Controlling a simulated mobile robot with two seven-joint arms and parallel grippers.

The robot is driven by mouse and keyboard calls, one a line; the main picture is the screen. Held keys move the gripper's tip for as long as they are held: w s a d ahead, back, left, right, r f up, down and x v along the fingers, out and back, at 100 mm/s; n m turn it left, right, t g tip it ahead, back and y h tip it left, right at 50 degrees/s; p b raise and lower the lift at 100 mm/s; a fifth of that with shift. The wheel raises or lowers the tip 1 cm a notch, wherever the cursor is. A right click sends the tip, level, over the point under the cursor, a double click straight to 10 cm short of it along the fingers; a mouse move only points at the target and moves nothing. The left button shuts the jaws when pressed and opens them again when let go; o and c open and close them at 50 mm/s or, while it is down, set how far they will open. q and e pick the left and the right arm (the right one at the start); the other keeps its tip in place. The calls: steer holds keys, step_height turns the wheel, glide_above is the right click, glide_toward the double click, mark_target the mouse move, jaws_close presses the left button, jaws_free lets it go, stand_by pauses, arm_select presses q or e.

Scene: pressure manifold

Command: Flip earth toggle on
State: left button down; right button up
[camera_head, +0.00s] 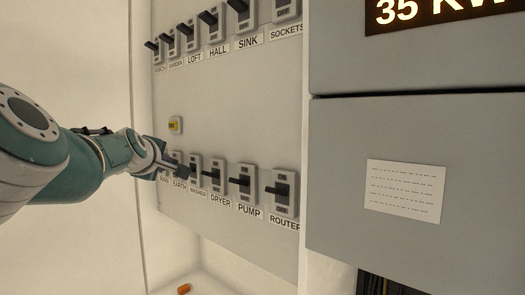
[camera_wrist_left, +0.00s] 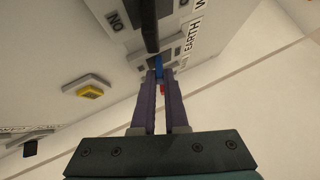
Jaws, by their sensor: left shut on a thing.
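The earth toggle (camera_head: 178,159) sits second from the left in the lower row of a grey switch panel, above its EARTH label (camera_head: 180,184). My left gripper (camera_head: 174,164) reaches it from the left and covers part of the switch. In the left wrist view my fingers (camera_wrist_left: 158,76) are close together at the switch by the EARTH label (camera_wrist_left: 191,38), shut on its lever. The lever is mostly hidden between the fingers, so its on or off position cannot be told. A long dark lever (camera_wrist_left: 149,28) stands just above the fingertips. My right gripper is not in view.
The washer switch (camera_head: 195,171) is close on the right, with dryer (camera_head: 213,176) and pump (camera_head: 242,182) beyond. A yellow button (camera_head: 175,125) is above. A grey cabinet (camera_head: 400,130) stands at right. An orange object (camera_head: 184,288) lies below.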

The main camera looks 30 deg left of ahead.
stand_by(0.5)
arm_select(q)
steer(key=c, duration=1.2)
jaws_free()
steer(key=shift+p+v, duration=2.4)
steer(key=shift+v, duration=2.6)
steer(key=shift+r, duration=0.1)
